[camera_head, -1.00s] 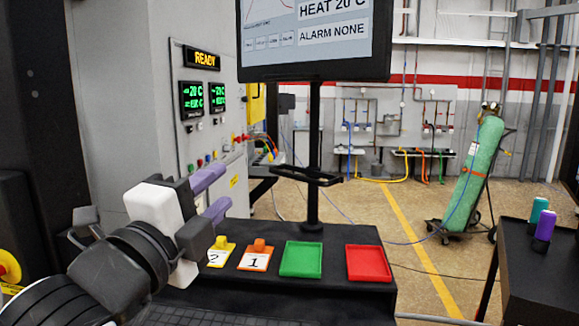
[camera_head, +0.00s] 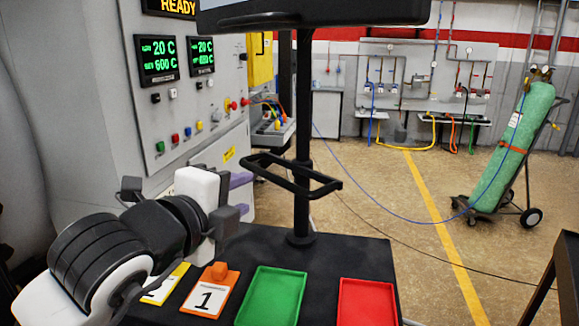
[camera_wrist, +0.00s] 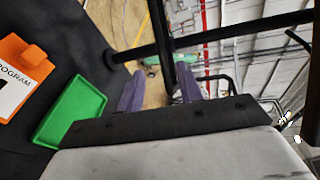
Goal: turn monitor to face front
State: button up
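The monitor (camera_head: 315,14) is at the top of the head view, cut off so that only its lower part shows; its screen is not visible. It stands on a black post (camera_head: 303,120) that rises from the black table. A black loop-shaped handle (camera_head: 320,190) sticks out from the post, its left end close to my gripper (camera_head: 241,194). In the wrist view the purple fingers of my gripper (camera_wrist: 158,88) are apart. A black bar (camera_wrist: 159,35) runs down between them in that picture; contact cannot be told. The post (camera_wrist: 225,33) crosses behind.
On the black table (camera_head: 335,255) are a green tray (camera_head: 270,297), a red tray (camera_head: 367,303) and an orange holder with card 1 (camera_head: 210,293). A furnace panel (camera_head: 195,100) stands at the left. A green gas cylinder (camera_head: 515,145) stands at the right on open floor.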

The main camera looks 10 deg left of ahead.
aim_at(271, 179)
jog(key=p+x, duration=0.3)
jog(key=x, duration=1)
jog(key=shift+w+d+r, duration=0.1)
jog(key=shift+w, duration=0.25)
jog(key=shift+c, duration=0.5)
grip_shut()
